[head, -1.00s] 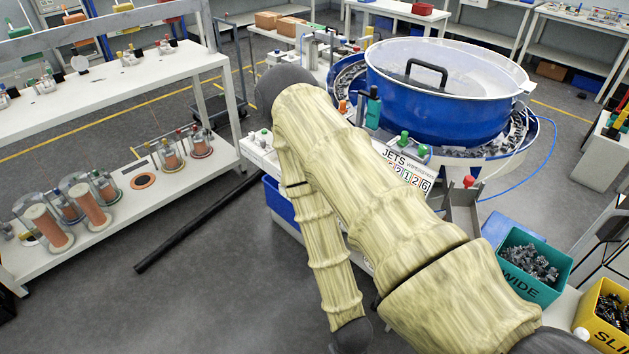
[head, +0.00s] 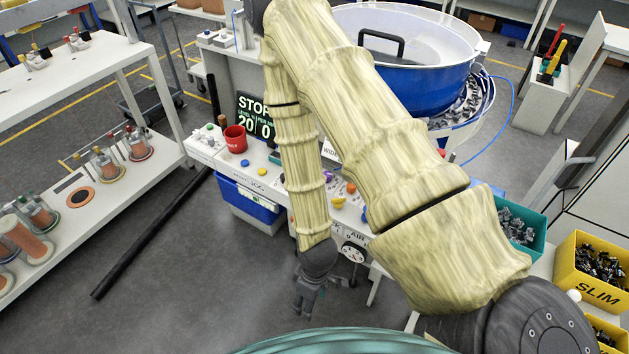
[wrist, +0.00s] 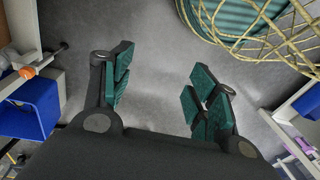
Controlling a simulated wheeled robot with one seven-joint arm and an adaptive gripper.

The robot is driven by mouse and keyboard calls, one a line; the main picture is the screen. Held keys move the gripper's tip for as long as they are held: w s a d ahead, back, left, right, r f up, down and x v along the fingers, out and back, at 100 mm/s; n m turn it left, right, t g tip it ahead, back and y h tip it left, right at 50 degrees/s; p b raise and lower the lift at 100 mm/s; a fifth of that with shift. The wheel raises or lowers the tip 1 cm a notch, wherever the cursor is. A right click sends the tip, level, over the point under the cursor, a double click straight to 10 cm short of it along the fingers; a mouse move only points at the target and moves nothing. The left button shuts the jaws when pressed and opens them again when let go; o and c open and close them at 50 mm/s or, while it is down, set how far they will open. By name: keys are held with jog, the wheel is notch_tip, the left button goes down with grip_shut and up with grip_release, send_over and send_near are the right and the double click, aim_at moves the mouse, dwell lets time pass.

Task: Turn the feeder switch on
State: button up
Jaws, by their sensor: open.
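The control panel (head: 262,166) runs along the front of the feeder bench, carrying coloured buttons, knobs and labels. I cannot tell which control is the feeder switch; my arm hides part of the panel. The blue feeder bowl (head: 430,85) with a clear lid stands behind it. My gripper (head: 303,308) hangs low over the floor, in front of the panel and left of the round AIR dial (head: 352,252). In the wrist view, its green-padded fingers (wrist: 163,97) are apart with only grey floor between them. It touches no control.
A blue bin (head: 250,207) sits under the panel. A red cup (head: 234,139) and a STOP display (head: 257,118) are at its left. Teal (head: 520,228) and yellow SLIM (head: 595,265) part bins stand right. A white shelf (head: 80,200) is left.

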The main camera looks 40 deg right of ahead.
jog(key=w+d+r+n+b, duration=0.1)
jog(key=w+d+r+n, duration=0.1)
jog(key=w+r+n, duration=0.5)
jog(key=w+d+r+n, duration=0.3)
jog(key=w+r+n, duration=0.4)
jog(key=w+d+r+n+h+b, duration=0.1)
jog(key=w+d+r+n, duration=0.2)
jog(key=d+r+n, duration=0.4)
jog(key=w+d+r+n, duration=0.3)
jog(key=r+n, duration=0.2)
jog(key=r, duration=0.4)
jog(key=shift+w+f+p, duration=0.15)
jog(key=shift+f+p, duration=0.15)
jog(key=shift+f, duration=2.45)
jog(key=shift+w+f+p, duration=0.1)
jog(key=shift+f+p, duration=0.15)
jog(key=shift+f, duration=2.5)
jog(key=c, duration=1)
